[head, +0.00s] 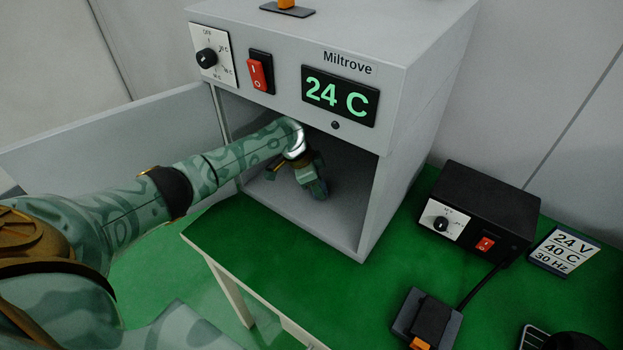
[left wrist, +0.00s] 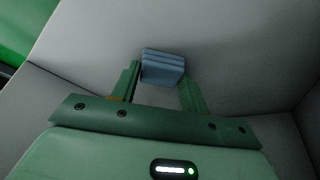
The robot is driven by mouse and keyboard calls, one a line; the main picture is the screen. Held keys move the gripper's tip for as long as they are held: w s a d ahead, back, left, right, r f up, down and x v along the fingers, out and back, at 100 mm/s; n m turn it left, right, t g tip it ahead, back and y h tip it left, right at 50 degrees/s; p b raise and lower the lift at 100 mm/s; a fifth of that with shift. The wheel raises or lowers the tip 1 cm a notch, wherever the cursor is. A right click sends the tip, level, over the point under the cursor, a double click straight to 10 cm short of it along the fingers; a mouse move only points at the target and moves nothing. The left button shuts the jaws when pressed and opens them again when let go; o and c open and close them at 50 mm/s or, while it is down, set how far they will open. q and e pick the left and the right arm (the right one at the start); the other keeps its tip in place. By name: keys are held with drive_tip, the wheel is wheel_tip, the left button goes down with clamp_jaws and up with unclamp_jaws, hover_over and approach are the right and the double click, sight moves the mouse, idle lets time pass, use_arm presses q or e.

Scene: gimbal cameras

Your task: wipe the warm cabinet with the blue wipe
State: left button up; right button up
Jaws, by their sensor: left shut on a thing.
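The warm cabinet (head: 415,95) is a grey box on a green table, labelled Miltrove. Its display (head: 340,96) reads 24 C. Its door (head: 110,140) stands open to the left. My left arm reaches through the opening, and my left gripper (head: 318,190) is inside, low over the cabinet floor (head: 345,228). In the left wrist view the blue wipe (left wrist: 162,68), a small folded block, sits between the fingers of my left gripper (left wrist: 163,85), which is shut on it. The wipe is close to a grey inner surface; I cannot tell if it touches. My right gripper is not in view.
A dial (head: 207,57) and a red switch (head: 256,74) are on the cabinet front. To the right stand a black power box (head: 490,205), a sign (head: 564,252) reading 24 V, 40 C, 30 Hz, and a dark device (head: 428,318) with an orange part. The green table front is clear.

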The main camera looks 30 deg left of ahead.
sight(334, 195)
use_arm(q)
drive_tip(key=d, duration=0.1)
drive_tip(key=d+p, duration=0.1)
drive_tip(key=shift+s+d, duration=0.2)
drive_tip(key=shift+d, duration=0.15)
drive_tip(key=shift+d+f, duration=0.2)
drive_tip(key=shift+d, duration=0.25)
drive_tip(key=shift+w, duration=0.35)
drive_tip(key=shift+w+b, duration=0.3)
drive_tip(key=shift+w+a+r, duration=0.1)
drive_tip(key=shift+w+a, duration=0.1)
drive_tip(key=shift+a, duration=1.65)
drive_tip(key=shift+w+a+r+b, duration=0.1)
drive_tip(key=shift+a+b, duration=0.2)
drive_tip(key=shift+a, duration=0.7)
drive_tip(key=shift+w+a+r+b, duration=0.1)
drive_tip(key=shift+a+b, duration=0.15)
drive_tip(key=shift+a, duration=0.7)
drive_tip(key=shift+r, duration=0.1)
